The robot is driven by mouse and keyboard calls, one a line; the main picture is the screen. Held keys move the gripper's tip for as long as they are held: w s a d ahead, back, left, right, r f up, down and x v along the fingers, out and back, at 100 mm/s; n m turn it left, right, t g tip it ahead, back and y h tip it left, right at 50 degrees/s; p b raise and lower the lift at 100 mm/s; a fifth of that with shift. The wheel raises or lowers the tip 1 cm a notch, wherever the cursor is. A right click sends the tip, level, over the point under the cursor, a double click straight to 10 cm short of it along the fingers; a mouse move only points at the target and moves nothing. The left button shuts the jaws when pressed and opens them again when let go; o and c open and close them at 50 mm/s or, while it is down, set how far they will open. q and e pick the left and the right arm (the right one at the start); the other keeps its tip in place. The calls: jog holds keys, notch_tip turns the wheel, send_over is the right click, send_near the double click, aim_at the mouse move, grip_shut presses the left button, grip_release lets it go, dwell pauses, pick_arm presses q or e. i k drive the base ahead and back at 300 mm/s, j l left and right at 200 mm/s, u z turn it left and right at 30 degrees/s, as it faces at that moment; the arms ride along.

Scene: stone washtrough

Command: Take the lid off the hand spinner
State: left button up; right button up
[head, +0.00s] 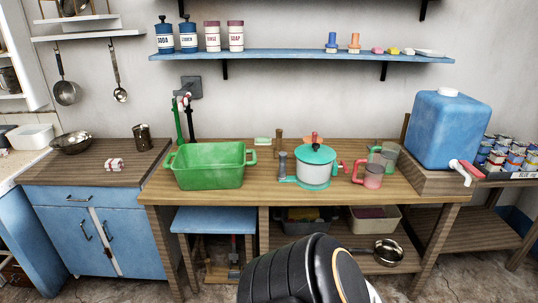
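The hand spinner (313,174) stands upright on the wooden table, a little right of the middle. It has a pale tub on a teal base, with a grey upright post at its left. Its teal lid (312,154) sits on top of the tub, with a red and dark knob (314,140) above the middle. Neither of my grippers shows in the head view. Only a black ribbed part, probably of my own arm, shows at the bottom middle, in front of the table.
A green basin (210,165) stands left of the spinner. A pink mug (370,174) and a grey-green mug (384,155) stand close at its right. A large blue water container (445,130) is further right. The table front before the spinner is clear.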

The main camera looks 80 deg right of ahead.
aim_at(314, 153)
jog(key=z, duration=3.4)
